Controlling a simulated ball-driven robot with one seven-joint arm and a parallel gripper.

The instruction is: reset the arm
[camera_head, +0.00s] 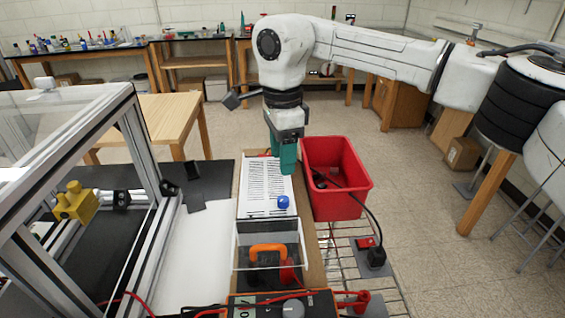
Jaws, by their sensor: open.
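My arm reaches in from the right at the top of the view and bends downward near the middle. My gripper (286,160), with teal fingers, points down over the far end of a printed sheet (260,188), just left of the red bin (352,207). I see nothing held in it. The gap between its fingertips is hard to make out from this angle. A small blue object (283,201) lies at the sheet's near right edge, apart from the fingers.
An aluminium extrusion frame (140,150) with clear panels stands at left, with a yellow part (76,203) inside. A clear box (268,262) holds an orange-handled item (268,249). Black cable runs from the bin to a wire rack (345,262).

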